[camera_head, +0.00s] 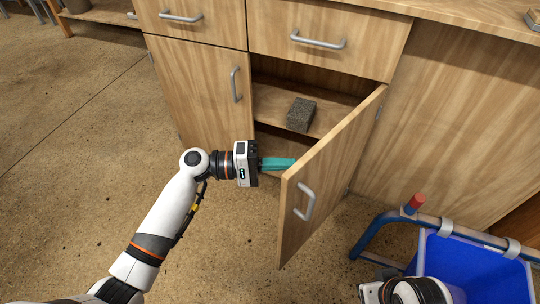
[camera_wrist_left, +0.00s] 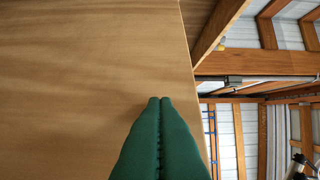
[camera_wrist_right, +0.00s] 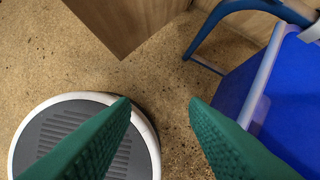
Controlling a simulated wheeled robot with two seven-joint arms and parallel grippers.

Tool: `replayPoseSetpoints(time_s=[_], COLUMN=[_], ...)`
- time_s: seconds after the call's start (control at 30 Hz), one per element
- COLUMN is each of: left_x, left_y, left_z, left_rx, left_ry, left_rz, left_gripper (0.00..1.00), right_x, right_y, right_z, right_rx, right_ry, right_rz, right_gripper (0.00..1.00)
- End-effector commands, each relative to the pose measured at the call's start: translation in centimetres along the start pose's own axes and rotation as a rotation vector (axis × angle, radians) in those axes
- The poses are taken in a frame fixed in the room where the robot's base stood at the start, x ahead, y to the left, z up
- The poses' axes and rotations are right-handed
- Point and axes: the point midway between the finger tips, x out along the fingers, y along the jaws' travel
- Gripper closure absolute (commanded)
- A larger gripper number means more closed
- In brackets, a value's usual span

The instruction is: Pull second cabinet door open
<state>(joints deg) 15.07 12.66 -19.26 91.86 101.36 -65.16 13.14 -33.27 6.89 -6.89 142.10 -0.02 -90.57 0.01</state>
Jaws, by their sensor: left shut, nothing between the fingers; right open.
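The second cabinet door (camera_head: 322,184) is the right-hand lower door, swung wide open, with its metal handle (camera_head: 304,201) on the outer face. My left gripper (camera_head: 292,164) is shut and empty, its green fingers at the inner side of the door near its free edge. In the left wrist view, the shut fingers (camera_wrist_left: 160,100) point along a wooden panel (camera_wrist_left: 80,70); I cannot tell whether they touch it. My right gripper (camera_wrist_right: 160,102) is open and empty above the floor; in the head view only its wrist shows at the bottom.
Inside the cabinet, a grey block (camera_head: 301,114) sits on a shelf. The left lower door (camera_head: 200,95) and the drawers above (camera_head: 325,42) are shut. A blue bin (camera_head: 470,268) in a blue-framed cart stands at lower right. Floor at left is clear.

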Motion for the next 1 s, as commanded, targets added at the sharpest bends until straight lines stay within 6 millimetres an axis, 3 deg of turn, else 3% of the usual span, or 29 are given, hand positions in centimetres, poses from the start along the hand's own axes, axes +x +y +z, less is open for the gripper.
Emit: replayPoseSetpoints(time_s=[0.47, 0.73, 1.0], left_x=[0.5, 3.4, 7.4], left_y=[0.0, -0.3, -0.2], left_z=[-0.5, -3.8, -7.3], left_rx=[-0.002, -0.007, -0.007], left_ry=[-0.008, -0.113, -0.244], left_rz=[-0.001, -0.002, -0.002], left_gripper=[1.0, 1.0, 1.0], right_x=[-0.3, 4.9, 10.9], right_y=[0.0, 0.2, 0.5], right_z=[0.2, 0.1, -1.8], right_rx=[0.0, -0.002, -0.008], right_ry=[-0.004, 0.032, 0.066], right_rz=[0.0, 0.006, 0.012], right_gripper=[0.59, 0.59, 0.59])
